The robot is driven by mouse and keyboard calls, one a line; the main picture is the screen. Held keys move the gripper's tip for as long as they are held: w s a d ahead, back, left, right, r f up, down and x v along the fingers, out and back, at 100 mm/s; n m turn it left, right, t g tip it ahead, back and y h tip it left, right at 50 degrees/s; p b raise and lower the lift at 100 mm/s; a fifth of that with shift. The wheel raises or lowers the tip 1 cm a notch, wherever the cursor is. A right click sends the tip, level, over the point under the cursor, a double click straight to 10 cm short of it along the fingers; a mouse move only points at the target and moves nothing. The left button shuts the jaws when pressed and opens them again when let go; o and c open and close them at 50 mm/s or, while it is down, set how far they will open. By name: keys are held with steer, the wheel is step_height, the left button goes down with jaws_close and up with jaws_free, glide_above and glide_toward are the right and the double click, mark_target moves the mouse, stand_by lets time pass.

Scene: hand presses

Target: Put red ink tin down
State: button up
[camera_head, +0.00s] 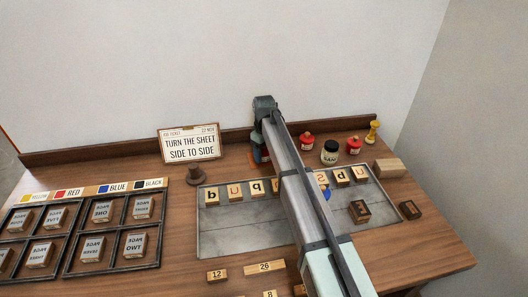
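Two small red tins with knobbed tops stand at the back of the table, one red tin (306,141) just right of my arm and another red tin (354,145) farther right. I cannot tell which of them, if either, is the red ink tin. My arm reaches from the bottom edge up to the back of the table, and its links cover whatever lies behind them. My gripper's fingers are hidden, so neither their opening nor anything held shows. A dark teal shape (257,145) with an orange-red patch by its foot shows partly, left of the arm.
A metal tray (235,238) with letter blocks lies mid-table, partly behind my arm. A labelled jar (330,153), a yellow piece (373,131) and a wooden block (389,168) stand back right. A sign (190,144) and compartment trays (112,235) are left. Loose blocks (265,267) lie in front.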

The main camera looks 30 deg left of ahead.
steer(key=o, duration=0.3)
steer(key=shift+o, duration=0.2)
steer(key=shift+r, duration=0.15)
step_height(320, 180, up, 12)
steer(key=shift+r, duration=0.1)
stand_by(0.3)
